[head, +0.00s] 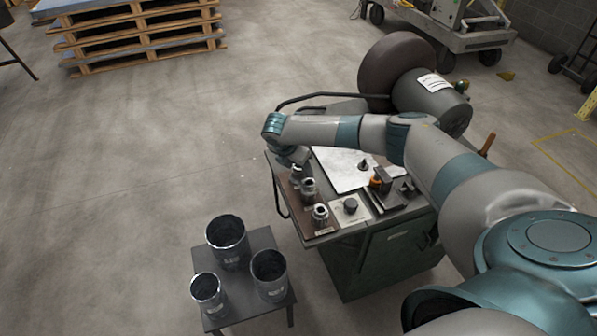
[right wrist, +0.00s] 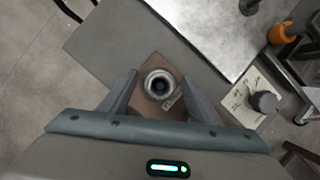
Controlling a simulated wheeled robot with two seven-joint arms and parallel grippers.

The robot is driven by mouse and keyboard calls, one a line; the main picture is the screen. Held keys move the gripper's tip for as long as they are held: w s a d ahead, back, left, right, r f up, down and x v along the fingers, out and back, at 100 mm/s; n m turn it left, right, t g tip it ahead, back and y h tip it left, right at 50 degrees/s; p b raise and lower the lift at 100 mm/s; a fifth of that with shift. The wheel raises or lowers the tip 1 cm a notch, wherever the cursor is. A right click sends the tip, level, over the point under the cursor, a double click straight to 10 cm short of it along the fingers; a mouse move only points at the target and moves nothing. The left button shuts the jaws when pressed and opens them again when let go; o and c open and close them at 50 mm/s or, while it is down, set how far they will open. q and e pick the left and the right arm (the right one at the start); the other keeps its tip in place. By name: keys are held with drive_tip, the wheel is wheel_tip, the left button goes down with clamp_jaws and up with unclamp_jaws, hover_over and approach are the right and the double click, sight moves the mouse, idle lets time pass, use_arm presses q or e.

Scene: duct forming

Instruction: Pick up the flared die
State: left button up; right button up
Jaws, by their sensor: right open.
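My right gripper (head: 299,170) reaches over the left end of the workbench. In the right wrist view its two fingers (right wrist: 159,82) are apart, one on each side of a grey ringed metal die (right wrist: 158,84) with a dark round opening. I cannot tell whether the fingers touch it. This die stands on a brown board (right wrist: 143,70) beside a small label. In the head view, one metal die (head: 309,189) stands close to the gripper and another (head: 320,213) is nearer the bench's front corner. The label text is too small to show which is flared. My left gripper is out of view.
A dark knob-like piece (head: 350,204) sits on a pale plate right of the dies. An orange item (head: 375,182) and metal tooling lie farther right. Three dark cylinders (head: 228,238) stand on a low stool (head: 260,239) in front of the bench.

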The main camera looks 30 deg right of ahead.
idle(0.3)
clamp_jaws()
drive_tip(key=shift+r, duration=0.1)
drive_tip(key=shift+w+r, duration=0.1)
drive_tip(key=shift+r, duration=0.35)
drive_tip(key=r, duration=0.1)
drive_tip(key=r+b, duration=0.1)
drive_tip(key=r, duration=0.1)
drive_tip(key=shift+s+d+r+b, duration=0.1)
drive_tip(key=shift+s+b, duration=0.15)
drive_tip(key=shift+b, duration=0.1)
drive_tip(key=s+d+r+b, duration=0.2)
drive_tip(key=s+r, duration=0.4)
drive_tip(key=s, duration=0.4)
drive_tip(key=shift+s+d+r, duration=0.35)
drive_tip(key=shift+d+r, duration=0.05)
drive_tip(key=shift+d, duration=0.3)
drive_tip(key=shift+a, duration=0.1)
